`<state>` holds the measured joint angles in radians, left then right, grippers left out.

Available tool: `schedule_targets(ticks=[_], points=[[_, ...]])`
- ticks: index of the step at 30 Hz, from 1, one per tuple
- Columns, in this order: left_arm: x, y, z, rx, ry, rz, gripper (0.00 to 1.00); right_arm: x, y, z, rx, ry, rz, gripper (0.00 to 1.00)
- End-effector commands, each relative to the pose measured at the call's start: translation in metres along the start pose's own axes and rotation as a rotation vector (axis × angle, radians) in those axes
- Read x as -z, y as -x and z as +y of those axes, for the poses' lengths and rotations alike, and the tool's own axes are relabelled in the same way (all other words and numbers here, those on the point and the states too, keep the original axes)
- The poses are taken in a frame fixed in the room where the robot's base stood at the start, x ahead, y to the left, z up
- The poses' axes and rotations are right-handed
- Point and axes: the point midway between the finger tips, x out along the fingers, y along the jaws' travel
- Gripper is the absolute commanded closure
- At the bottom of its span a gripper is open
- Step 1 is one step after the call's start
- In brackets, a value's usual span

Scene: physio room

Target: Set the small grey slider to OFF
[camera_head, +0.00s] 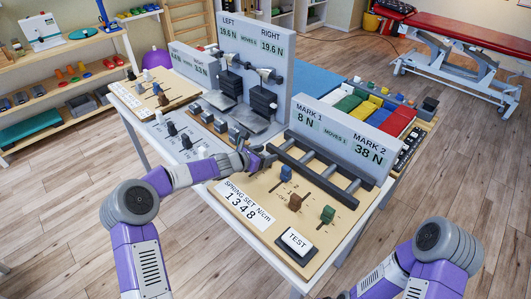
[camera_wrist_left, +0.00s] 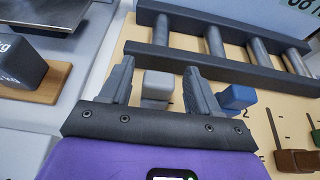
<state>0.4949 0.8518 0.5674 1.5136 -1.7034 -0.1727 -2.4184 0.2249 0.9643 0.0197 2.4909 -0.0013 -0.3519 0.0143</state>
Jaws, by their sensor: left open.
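The small grey slider (camera_wrist_left: 157,86) shows in the left wrist view as a light grey block on the tan panel. It stands between the two fingers of my left gripper (camera_wrist_left: 159,66), with a gap visible on each side. Its lower part is hidden behind the gripper body. In the head view my left gripper (camera_head: 259,158) is at the panel's upper left, by the dark rail frame, and hides the grey slider. The gripper is open. I cannot read an OFF mark. My right arm shows at lower right, but its gripper is out of view.
Blue (camera_head: 286,173), brown (camera_head: 295,202) and green (camera_head: 327,214) sliders stand to the right on the same panel. The dark rail frame (camera_head: 318,172) lies just behind. A TEST button (camera_head: 295,241) is at the front. Grey weight blocks (camera_head: 236,131) stand to the left.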

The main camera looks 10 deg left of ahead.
Motion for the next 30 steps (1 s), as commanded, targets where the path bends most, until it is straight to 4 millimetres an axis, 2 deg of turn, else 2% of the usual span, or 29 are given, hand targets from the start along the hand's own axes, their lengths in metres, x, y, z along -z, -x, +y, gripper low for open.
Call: schedule_targets(ticks=[11, 23, 30], points=[[0.0008, -0.0054, 0.0001, 0.0, 0.001, 0.001, 0.4, 0.0001, 0.0009, -0.0004, 0.0, 0.0, 0.0, 0.57], [0.0007, -0.0052, 0.0, 0.0, 0.001, 0.001, 1.0, 0.0001, 0.0009, -0.0004, 0.0, 0.0, 0.0, 0.57], [0.0039, -0.0008, 0.0023, -0.002, -0.002, 0.001, 1.0, 0.0003, -0.0038, 0.0013, 0.0, 0.0, 0.0, 0.57]])
